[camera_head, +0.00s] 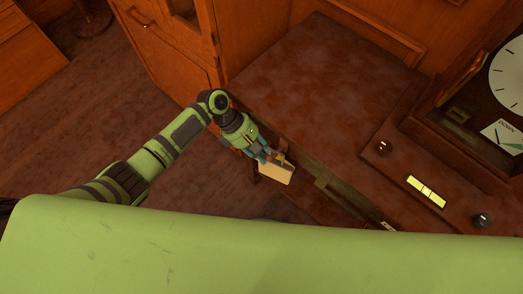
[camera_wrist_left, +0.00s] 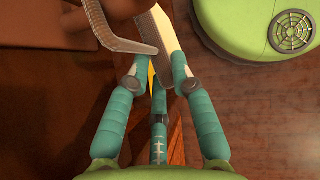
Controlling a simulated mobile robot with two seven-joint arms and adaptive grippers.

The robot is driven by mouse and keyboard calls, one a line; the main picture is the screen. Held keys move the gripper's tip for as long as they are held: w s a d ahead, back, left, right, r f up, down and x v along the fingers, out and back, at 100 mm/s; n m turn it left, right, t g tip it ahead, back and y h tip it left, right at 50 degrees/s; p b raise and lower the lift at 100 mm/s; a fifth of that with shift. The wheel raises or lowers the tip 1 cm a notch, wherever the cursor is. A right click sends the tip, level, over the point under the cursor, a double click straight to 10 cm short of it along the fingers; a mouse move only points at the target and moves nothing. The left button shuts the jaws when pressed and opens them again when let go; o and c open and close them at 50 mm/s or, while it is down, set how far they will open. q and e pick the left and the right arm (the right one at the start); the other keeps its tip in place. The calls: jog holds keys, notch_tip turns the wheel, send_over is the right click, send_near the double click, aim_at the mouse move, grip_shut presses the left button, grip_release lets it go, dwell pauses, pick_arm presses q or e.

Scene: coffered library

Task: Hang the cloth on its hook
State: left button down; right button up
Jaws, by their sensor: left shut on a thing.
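In the head view my left gripper (camera_head: 268,154) is beside the front edge of the dark worktop, shut on a pale cream, flat piece that I take to be the cloth (camera_head: 276,173). The cloth hangs below the fingers. In the left wrist view my teal fingers (camera_wrist_left: 158,78) close around its narrow edge, and the pale cloth (camera_wrist_left: 162,30) runs up out of the frame. A grey bent bar (camera_wrist_left: 128,46) passes close by the fingers on the left; I cannot tell whether it is the hook. My right gripper is not in view.
The worktop (camera_head: 320,85) has a raised panel with knobs, a lit yellow indicator (camera_head: 426,191) and a clock dial (camera_head: 508,80) at the right. A wooden cabinet (camera_head: 165,45) stands behind. The brown floor (camera_head: 110,120) is open at the left.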

pick_arm(q)
jog(key=shift+f, duration=0.1)
dwell(0.3)
jog(key=c, duration=1)
grip_release()
jog(key=shift+w+a+r, duration=0.1)
jog(key=shift+a+r, duration=0.15)
jog(key=w+a, duration=0.4)
jog(key=a, duration=0.7)
jog(key=shift+w+a+r, duration=0.2)
jog(key=shift+r, duration=0.05)
